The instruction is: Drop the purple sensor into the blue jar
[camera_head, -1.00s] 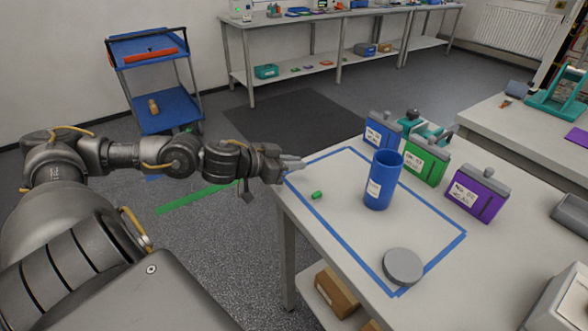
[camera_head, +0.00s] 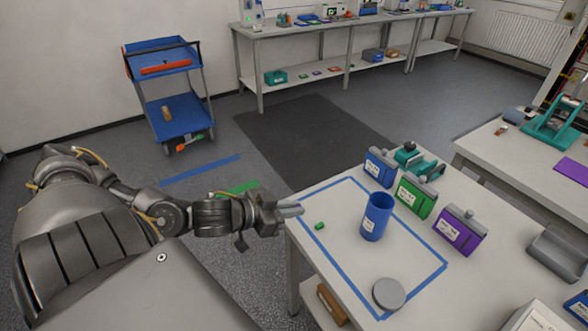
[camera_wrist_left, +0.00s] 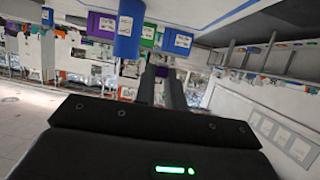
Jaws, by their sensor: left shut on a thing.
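The blue jar (camera_head: 376,218) stands upright and open-topped on the near table, inside a blue tape outline. It also shows upside down in the left wrist view (camera_wrist_left: 130,28). My left gripper (camera_head: 291,209) is at the table's left corner, left of the jar and apart from it. My right gripper is out of view.
A small green cylinder (camera_head: 320,226) lies between my left gripper and the jar. A round grey lid (camera_head: 389,293) lies in front. Blue (camera_head: 380,168), green (camera_head: 416,196) and purple (camera_head: 460,232) labelled boxes stand behind and right of the jar. The tape area is otherwise clear.

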